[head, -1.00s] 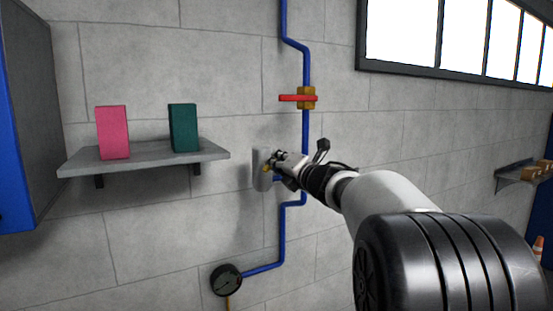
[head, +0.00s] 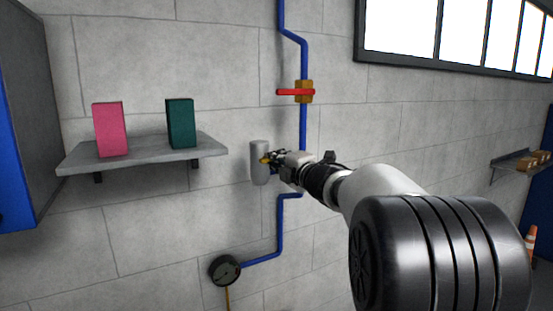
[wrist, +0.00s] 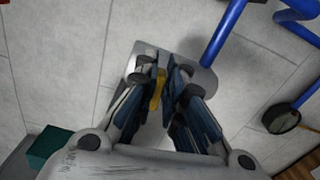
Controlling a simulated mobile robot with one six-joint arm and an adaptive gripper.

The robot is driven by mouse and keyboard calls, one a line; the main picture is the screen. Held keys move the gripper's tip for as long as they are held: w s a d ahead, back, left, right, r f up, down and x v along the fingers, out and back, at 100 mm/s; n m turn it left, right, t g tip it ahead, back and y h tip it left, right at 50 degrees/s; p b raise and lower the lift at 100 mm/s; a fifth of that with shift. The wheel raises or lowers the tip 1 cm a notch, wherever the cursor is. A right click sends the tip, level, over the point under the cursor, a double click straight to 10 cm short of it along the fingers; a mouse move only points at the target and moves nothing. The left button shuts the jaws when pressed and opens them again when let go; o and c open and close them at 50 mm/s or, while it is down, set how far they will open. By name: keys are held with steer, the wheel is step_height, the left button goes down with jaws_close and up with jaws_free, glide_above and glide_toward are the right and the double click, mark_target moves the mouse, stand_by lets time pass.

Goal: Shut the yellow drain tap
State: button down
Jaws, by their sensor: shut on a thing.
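The yellow drain tap (head: 264,160) shows as a small yellow piece on a grey cylinder (head: 259,174) at the wall, beside the blue pipe. In the wrist view the yellow tap handle (wrist: 157,92) lies between the two fingers of my gripper (wrist: 163,85), in front of the grey cylinder (wrist: 207,78). My gripper, also in the head view (head: 274,158), is shut on the tap. The fingers cover part of the handle and the joint where it meets the cylinder.
A red lever valve (head: 296,92) sits on the blue pipe (head: 303,125) above. A gauge (head: 225,270) hangs below. A shelf (head: 140,156) with a pink box (head: 110,130) and a green box (head: 180,124) is to the left.

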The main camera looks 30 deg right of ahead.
stand_by(0.3)
steer(key=c, duration=1.7)
jaws_free()
steer(key=shift+s, duration=0.1)
steer(key=s, duration=1.2)
steer(key=shift+d, duration=0.2)
steer(key=shift+w, duration=0.1)
